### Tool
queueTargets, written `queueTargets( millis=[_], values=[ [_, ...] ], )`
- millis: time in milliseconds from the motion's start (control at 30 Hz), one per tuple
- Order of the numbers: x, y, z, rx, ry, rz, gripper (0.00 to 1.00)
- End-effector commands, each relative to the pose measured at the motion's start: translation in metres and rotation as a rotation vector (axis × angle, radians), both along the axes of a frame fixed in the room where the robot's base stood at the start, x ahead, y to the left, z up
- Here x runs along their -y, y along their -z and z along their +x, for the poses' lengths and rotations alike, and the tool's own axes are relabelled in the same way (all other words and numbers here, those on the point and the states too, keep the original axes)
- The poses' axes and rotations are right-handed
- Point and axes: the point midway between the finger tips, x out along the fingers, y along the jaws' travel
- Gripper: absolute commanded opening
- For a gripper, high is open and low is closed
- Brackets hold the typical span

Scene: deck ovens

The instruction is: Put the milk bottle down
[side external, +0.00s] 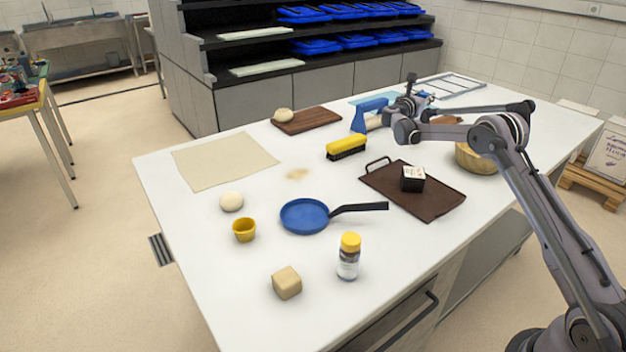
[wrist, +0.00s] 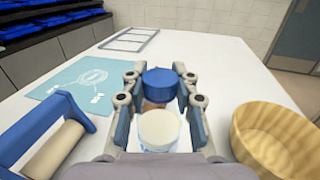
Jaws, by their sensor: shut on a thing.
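My gripper (wrist: 160,88) is shut on a blue-capped thing, which I take to be the milk bottle (wrist: 160,80), between its fingers in the wrist view. A pale round shape (wrist: 158,127) shows nearer the camera between the fingers; I cannot tell whether it is part of the bottle. In the side external view my gripper (side external: 415,104) is over the far part of the white table (side external: 400,255). The bottle is mostly hidden there by my gripper, and I cannot tell whether its base touches the table.
A wooden bowl (wrist: 272,140) stands right of my gripper. A blue-handled roller (wrist: 45,135) lies to the left, beside a light blue printed mat (wrist: 85,80). A wire rack (wrist: 128,39) lies farther back. A brown tray (side external: 432,206) holds a small black box (side external: 412,184).

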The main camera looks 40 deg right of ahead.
Motion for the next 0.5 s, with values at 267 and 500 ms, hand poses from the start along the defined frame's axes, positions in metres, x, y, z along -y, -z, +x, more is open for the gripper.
queueTargets(
  millis=[267, 500],
  values=[
    [0.023, -0.033, -0.050, -0.001, 0.003, -0.001, 0.00],
    [0.040, -0.056, -0.085, -0.001, 0.001, -0.001, 0.00]
  ],
)
